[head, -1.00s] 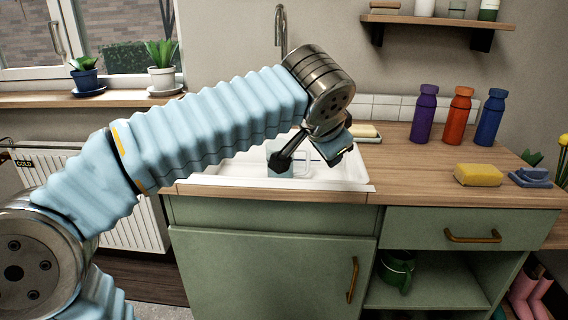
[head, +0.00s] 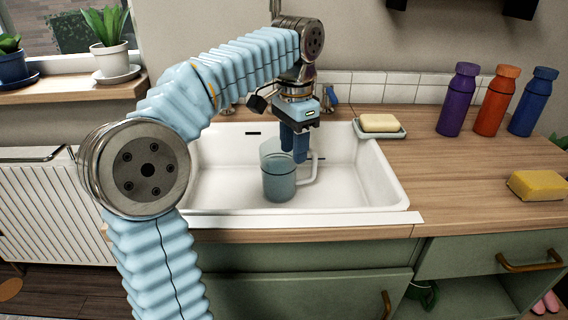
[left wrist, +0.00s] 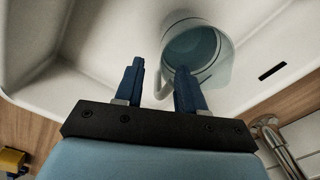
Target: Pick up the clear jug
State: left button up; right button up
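The clear jug (head: 279,184) stands upright in the white sink, with bluish contents and its handle to the right. It also shows in the left wrist view (left wrist: 205,62), seen from above. My left gripper (head: 294,155) points down at the jug's rim and handle, its fingers apart and empty. In the left wrist view the gripper (left wrist: 158,75) has one finger overlapping the jug's near side and the other clear of it; the handle shows between them. I cannot tell whether a finger touches the jug. My right gripper is not in view.
The sink walls (head: 372,180) surround the jug. A soap dish (head: 380,132) with a yellow bar sits at the sink's right edge. Purple (head: 459,100), red (head: 497,102) and blue (head: 533,103) bottles and a yellow sponge (head: 537,186) stand on the wooden counter.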

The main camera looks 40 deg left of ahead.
aim_at(291, 169)
pick_arm(q)
jog(key=shift+w+a+f, duration=0.15)
jog(key=shift+f, duration=0.1)
jog(key=f, duration=0.2)
jog(key=f+b, duration=0.1)
jog(key=f, duration=0.4)
jog(key=shift+s+a+f, duration=0.1)
jog(key=shift+s+f, duration=0.05)
jog(key=shift+s, duration=0.1)
jog(key=shift+c, duration=0.5)
grip_shut()
dwell(0.4)
